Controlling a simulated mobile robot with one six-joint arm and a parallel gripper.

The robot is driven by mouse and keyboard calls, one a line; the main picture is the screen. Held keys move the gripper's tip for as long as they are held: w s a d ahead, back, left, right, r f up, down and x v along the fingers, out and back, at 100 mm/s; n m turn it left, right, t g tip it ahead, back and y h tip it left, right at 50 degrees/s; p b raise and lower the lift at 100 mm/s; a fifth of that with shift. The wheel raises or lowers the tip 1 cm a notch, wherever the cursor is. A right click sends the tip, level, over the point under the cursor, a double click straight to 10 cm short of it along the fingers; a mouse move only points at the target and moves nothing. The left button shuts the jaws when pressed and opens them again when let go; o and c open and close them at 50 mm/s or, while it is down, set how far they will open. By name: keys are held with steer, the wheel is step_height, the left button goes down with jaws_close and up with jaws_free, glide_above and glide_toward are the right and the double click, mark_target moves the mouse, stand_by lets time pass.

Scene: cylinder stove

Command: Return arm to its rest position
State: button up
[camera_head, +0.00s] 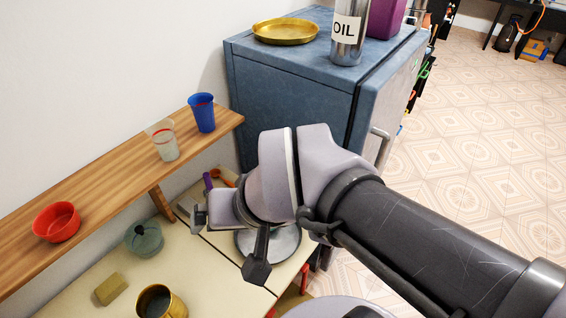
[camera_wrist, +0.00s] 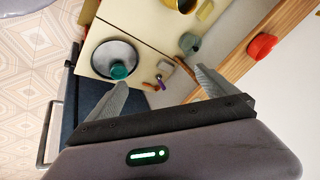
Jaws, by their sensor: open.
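My gripper (camera_head: 227,245) is open, with nothing visible between its fingers. My arm reaches in from the lower right of the head view, and the gripper hangs over the cream counter (camera_head: 92,290). In the wrist view the two fingers of my gripper (camera_wrist: 163,82) stand well apart, with the counter beyond them. A round grey metal pan or lid (camera_head: 284,243) lies below the arm, partly hidden by it. In the wrist view this round thing (camera_wrist: 98,62) has a teal piece (camera_wrist: 119,70) at its edge.
A wooden shelf (camera_head: 105,190) holds a red bowl (camera_head: 57,221), a clear cup (camera_head: 164,142) and a blue cup (camera_head: 203,112). The blue cabinet (camera_head: 290,88) carries a gold plate (camera_head: 285,31) and an oil bottle (camera_head: 347,35). A teal pot (camera_head: 144,238) stands on the counter. Open floor lies right.

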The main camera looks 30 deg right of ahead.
steer(key=s, duration=0.3)
steer(key=shift+s+a+r, duration=0.1)
steer(key=shift+a+r, duration=0.15)
steer(key=shift+r, duration=0.1)
steer(key=shift+f, duration=0.1)
